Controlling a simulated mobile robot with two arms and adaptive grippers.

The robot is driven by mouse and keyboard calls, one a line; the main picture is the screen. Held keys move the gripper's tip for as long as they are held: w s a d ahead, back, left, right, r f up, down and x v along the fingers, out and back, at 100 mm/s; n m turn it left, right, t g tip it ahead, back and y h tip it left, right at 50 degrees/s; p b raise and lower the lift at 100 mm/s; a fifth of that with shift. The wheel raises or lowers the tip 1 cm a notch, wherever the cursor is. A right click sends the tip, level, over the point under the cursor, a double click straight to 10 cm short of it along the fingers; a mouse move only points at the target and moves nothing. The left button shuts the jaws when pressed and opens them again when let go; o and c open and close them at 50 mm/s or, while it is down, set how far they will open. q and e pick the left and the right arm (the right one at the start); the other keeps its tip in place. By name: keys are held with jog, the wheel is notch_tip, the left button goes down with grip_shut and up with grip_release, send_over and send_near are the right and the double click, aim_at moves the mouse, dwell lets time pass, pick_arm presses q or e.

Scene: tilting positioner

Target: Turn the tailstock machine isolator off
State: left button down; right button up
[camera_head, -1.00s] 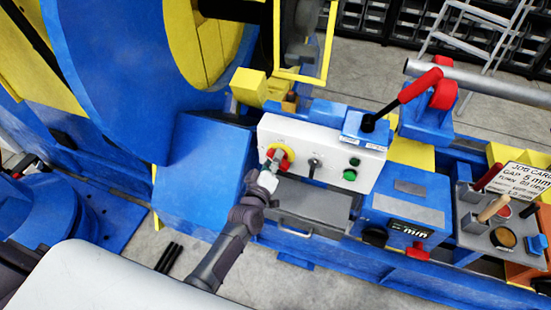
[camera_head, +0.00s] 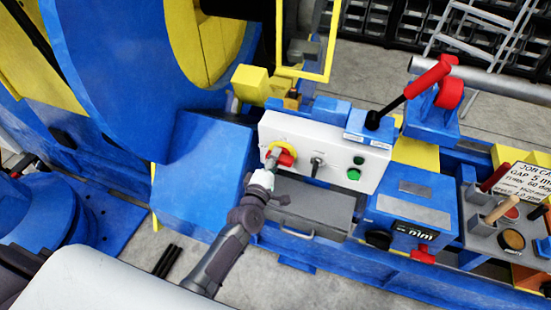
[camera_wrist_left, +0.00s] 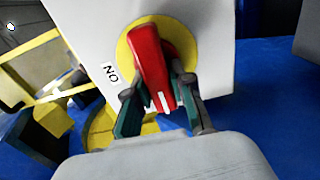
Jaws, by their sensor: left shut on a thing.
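The tailstock isolator is a red rotary handle (camera_head: 287,160) on a round yellow plate (camera_head: 284,145), set at the left end of a white control panel (camera_head: 325,135). My left gripper (camera_head: 272,163) is at the handle and partly covers it. In the left wrist view its two fingers (camera_wrist_left: 160,100) stand on either side of the lower part of the red handle (camera_wrist_left: 150,58), shut on it. The handle stands nearly upright there, leaning slightly, with a white mark at its lower end. An "ON" label (camera_wrist_left: 111,73) is left of the yellow plate. My right gripper is not in view.
Right of the isolator are a small black selector switch (camera_head: 317,163) and green buttons (camera_head: 353,174). A red-gripped lever (camera_head: 427,78) rises behind the panel. A grey drawer (camera_head: 305,212) sits below. A tool tray (camera_head: 490,238) is at the right.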

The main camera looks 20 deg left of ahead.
pick_arm(q)
jog(key=shift+f, duration=0.1)
dwell(0.4)
jog(key=c, duration=1)
grip_release()
jog(key=s, duration=1.2)
jog(key=shift+a, duration=0.25)
